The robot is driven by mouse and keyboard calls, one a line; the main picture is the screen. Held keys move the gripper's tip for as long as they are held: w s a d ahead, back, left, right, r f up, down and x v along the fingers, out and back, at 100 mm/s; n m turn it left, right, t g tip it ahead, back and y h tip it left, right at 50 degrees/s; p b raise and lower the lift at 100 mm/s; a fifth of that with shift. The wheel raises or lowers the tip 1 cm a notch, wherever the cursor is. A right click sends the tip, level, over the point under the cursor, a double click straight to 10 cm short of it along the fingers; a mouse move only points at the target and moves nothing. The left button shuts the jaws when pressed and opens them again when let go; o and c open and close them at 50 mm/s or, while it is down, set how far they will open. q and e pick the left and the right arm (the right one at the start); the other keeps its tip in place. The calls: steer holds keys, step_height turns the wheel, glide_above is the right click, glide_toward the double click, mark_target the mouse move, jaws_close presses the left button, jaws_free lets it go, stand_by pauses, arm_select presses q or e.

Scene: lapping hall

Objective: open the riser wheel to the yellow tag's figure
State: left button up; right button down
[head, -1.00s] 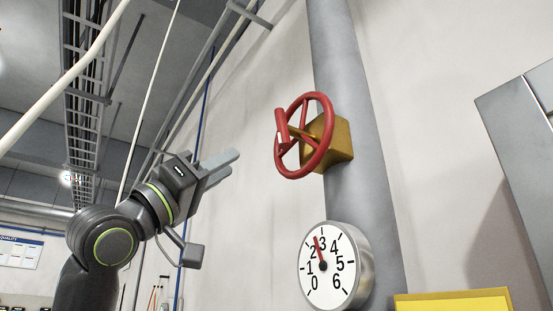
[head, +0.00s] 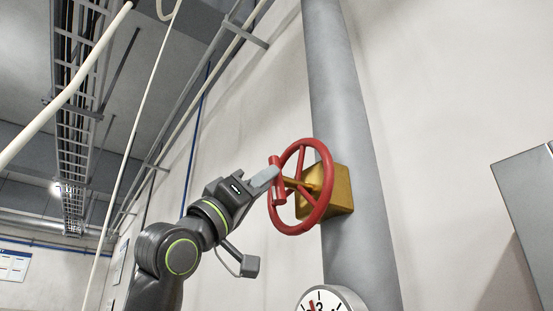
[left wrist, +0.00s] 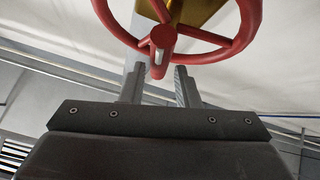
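The red riser wheel (head: 327,207) sits on a brass valve body (head: 343,190) on the grey pipe. Its red crank handle (head: 277,183) sticks out at the wheel's left. My left gripper (head: 268,178) is at this handle in the head view. In the left wrist view my left gripper (left wrist: 159,70) has its fingers apart, with the handle (left wrist: 161,46) lined up with the gap at the tips; contact cannot be told. The white dial gauge (head: 333,297) is cut off by the bottom edge; its red needle shows just left of the 3. The yellow tag and my right gripper are out of view.
The grey vertical pipe (head: 347,110) runs up the pale wall behind the wheel. A grey cabinet (head: 528,215) stands at the right. Overhead are a cable tray (head: 75,140) and thin pipes.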

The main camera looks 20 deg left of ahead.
mark_target(286, 182)
arm_select(q)
steer(key=shift+p+x, duration=1.1)
steer(key=shift+x, duration=1.1)
steer(key=shift+c, duration=0.3)
jaws_close()
